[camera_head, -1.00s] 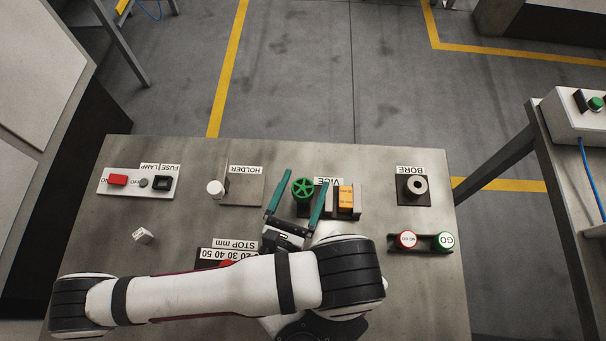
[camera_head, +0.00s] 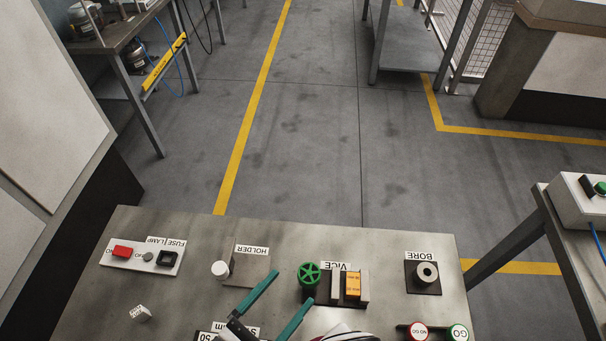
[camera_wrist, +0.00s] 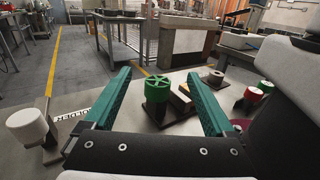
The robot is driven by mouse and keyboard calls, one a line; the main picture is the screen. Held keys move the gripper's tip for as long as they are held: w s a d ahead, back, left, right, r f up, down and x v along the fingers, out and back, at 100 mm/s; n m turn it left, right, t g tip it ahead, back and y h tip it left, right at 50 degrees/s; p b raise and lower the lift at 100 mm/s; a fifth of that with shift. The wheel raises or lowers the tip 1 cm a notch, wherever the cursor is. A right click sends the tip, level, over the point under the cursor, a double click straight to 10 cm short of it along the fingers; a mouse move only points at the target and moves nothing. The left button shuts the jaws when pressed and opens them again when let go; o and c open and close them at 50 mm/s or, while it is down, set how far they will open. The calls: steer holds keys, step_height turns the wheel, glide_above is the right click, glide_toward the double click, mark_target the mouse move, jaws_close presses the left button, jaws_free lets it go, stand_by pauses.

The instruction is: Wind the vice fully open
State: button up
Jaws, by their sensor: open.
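The vice (camera_head: 336,287) sits on the bench's far side, with grey jaws and an orange-yellow block (camera_head: 353,286) between them. Its green spoked handwheel (camera_head: 309,273) is at the vice's left end. In the wrist view the handwheel (camera_wrist: 158,90) shows between my fingers but farther out, not held. My gripper (camera_head: 287,296) has two teal fingers spread wide, empty, to the left of and nearer than the handwheel. The lower arm is cut off by the head view's bottom edge.
Open floor lies beyond.

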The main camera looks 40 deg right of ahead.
steer(key=w+d+r+n+g+y, duration=0.1)
steer(key=d+r+n+g+y, duration=0.1)
steer(key=r+n+y, duration=0.7)
steer(key=w+d+r+n+g+y, duration=0.1)
steer(key=d+r+n+y, duration=0.3)
steer(key=r+n, duration=1.4)
steer(key=n+g+y, duration=0.1)
steer(key=y, duration=0.3)
steer(key=shift+r+y, duration=0.3)
steer(key=shift+y, duration=0.1)
